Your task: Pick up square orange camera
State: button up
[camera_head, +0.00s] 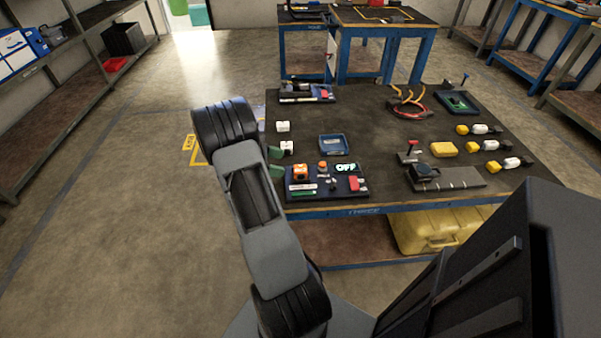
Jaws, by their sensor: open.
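A square orange block that looks like the camera (300,172) sits at the left of a dark panel near the table's front left corner. The rest of the gripper is hidden behind my grey arm. The orange block is in clear view and apart from the fingers.
The dark panel (330,191) also carries a smaller orange piece (323,166), a lit OFF sign (346,168) and a red part (354,183). White cubes (287,147) and a blue tray (333,146) lie behind. A yellow block (444,149) stands right.

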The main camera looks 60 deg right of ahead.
aim_at(298, 168)
jog(key=shift+f+b+x, duration=0.15)
jog(key=shift+b+x, duration=0.15)
jog(key=shift+x, duration=1.25)
jog(key=shift+f+b+x, duration=0.15)
jog(key=shift+b+x, duration=0.1)
jog(key=shift+x, duration=1.25)
jog(key=shift+w, duration=0.15)
jog(key=c, duration=1)
